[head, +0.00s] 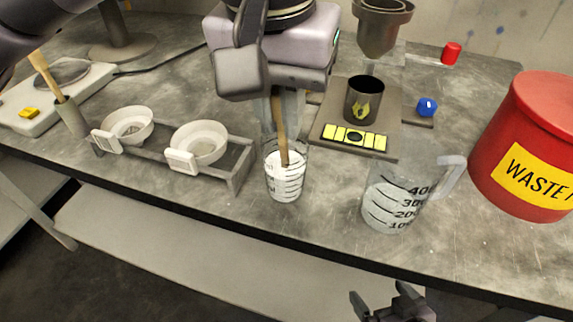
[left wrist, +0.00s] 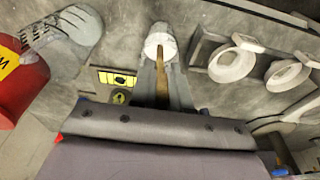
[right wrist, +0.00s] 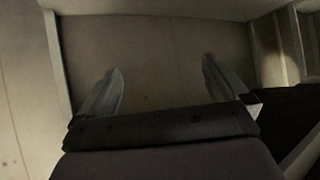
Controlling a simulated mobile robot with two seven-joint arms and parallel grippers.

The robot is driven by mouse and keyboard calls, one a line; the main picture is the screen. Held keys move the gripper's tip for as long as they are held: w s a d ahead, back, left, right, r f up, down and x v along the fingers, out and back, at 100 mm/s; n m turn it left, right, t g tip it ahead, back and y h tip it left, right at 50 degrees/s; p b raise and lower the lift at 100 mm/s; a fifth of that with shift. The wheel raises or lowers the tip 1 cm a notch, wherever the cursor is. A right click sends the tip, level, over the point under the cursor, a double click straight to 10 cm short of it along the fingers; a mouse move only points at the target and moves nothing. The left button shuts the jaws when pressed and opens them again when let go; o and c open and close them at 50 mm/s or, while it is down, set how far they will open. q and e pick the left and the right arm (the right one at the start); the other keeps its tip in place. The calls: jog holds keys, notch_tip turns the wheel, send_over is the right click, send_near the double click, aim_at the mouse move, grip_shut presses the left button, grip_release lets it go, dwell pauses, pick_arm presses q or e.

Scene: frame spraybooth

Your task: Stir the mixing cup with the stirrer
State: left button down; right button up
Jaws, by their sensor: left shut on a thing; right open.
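The mixing cup (head: 285,180) is a clear graduated cup with white contents, standing upright near the table's front edge. It also shows in the left wrist view (left wrist: 160,42). The stirrer (head: 280,130) is a wooden stick, its lower end inside the cup and its upper part between my left gripper's fingers. My left gripper (head: 284,108) is shut on the stirrer above the cup; it shows in the left wrist view too (left wrist: 162,90). My right gripper (head: 385,300) is open and empty, low in front of the table. Its spread fingers show in the right wrist view (right wrist: 160,90).
A measuring jug (head: 395,195) stands right of the cup, with a red waste bin (head: 530,150) beyond. A rack (head: 235,172) with two strainer-like bowls is at left. Behind the cup, a stand (head: 350,152) carries a dark metal cup (head: 364,105). A blue knob (head: 427,107) lies beside it.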

pick_arm(q)
jog(key=shift+r+p, duration=1.2)
jog(key=shift+r, duration=0.3)
notch_tip(320, 180, up, 2)
jog(key=shift+p, duration=0.8)
notch_tip(320, 180, up, 4)
jog(key=p, duration=0.3)
jog(key=shift+r+p, duration=0.5)
jog(key=shift+r, duration=0.05)
pick_arm(e)
jog(key=shift+s+d+r, duration=0.15)
jog(key=shift+d+r, duration=0.1)
jog(key=shift+r, duration=0.6)
jog(key=shift+s+d+r, duration=0.2)
jog(key=shift+r, duration=0.7)
jog(key=shift+s+d+r, duration=0.15)
jog(key=shift+d+r, duration=0.1)
jog(key=shift+r, duration=0.6)
